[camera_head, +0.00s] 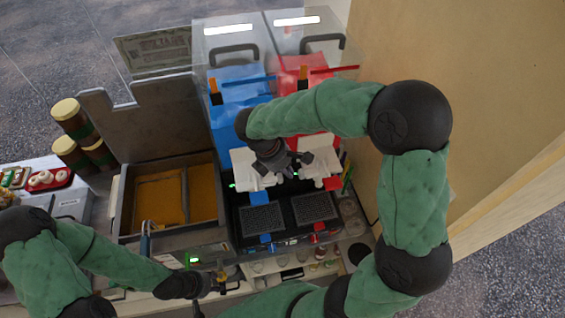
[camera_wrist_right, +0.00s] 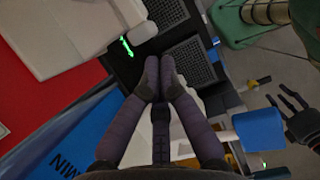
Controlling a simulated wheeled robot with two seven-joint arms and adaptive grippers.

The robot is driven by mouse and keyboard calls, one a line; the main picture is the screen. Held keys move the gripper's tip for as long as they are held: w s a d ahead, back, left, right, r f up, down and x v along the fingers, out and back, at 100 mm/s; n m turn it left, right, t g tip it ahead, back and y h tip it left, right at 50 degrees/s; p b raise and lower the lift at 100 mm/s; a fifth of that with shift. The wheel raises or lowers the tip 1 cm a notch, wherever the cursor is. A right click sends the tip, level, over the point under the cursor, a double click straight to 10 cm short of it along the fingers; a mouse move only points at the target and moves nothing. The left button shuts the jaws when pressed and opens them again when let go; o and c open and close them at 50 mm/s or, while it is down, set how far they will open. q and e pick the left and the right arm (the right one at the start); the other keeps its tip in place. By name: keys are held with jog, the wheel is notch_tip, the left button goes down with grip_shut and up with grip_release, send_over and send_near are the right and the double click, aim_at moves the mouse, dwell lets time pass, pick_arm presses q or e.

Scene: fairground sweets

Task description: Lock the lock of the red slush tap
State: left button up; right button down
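The slush machine has a red tank (camera_head: 290,72) on the right and a blue tank (camera_head: 238,84) on the left. A small red part (camera_head: 333,183), apparently the red tap's lever, shows below the white front on the red side. I cannot make out its lock. My right gripper (camera_head: 296,165) is in front of the white fronts, left of that red part. In the right wrist view its fingers (camera_wrist_right: 158,75) are together with nothing visible between them. My left gripper (camera_head: 209,300) is low in the head view, away from the machine, with its fingers apart and empty.
A blue lever (camera_head: 258,198) is left of the red one, above two drip grates (camera_head: 312,208). A fryer (camera_head: 173,195) stands left of the machine. A wooden wall (camera_head: 480,90) closes off the right side. My right arm arches over the machine's right side.

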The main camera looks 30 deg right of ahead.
aim_at(302, 172)
jog(key=shift+x, duration=0.8)
jog(key=shift+s+d, duration=0.25)
jog(key=shift+d, duration=0.65)
jog(key=shift+s+d, duration=0.25)
jog(key=shift+d, duration=0.65)
jog(key=shift+w+a, duration=0.1)
jog(key=shift+r, duration=0.1)
